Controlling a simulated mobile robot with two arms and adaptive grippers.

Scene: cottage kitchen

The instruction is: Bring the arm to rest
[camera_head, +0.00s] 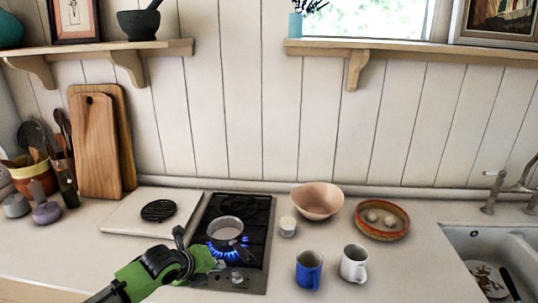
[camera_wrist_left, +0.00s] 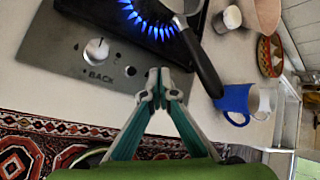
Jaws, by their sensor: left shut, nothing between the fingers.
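My left arm comes in from the lower left, and my left gripper (camera_head: 212,262) is at the front edge of the black cooktop (camera_head: 262,215). In the left wrist view the gripper (camera_wrist_left: 159,72) is shut and empty, its fingertips together in front of the stove's control panel (camera_wrist_left: 75,42). A knob (camera_wrist_left: 97,50) on that panel is just left of the fingertips, apart from them. A small saucepan (camera_head: 224,228) sits on a burner with a blue flame (camera_head: 215,253) lit under it. My right gripper does not show.
A blue mug (camera_head: 308,268) and a white mug (camera_head: 354,262) stand right of the cooktop. Behind are a small white cup (camera_head: 287,226), a pink bowl (camera_head: 317,200) and a shallow round dish (camera_head: 382,233). The sink (camera_head: 460,240) is at far right. Cutting boards (camera_head: 97,150) lean at left.

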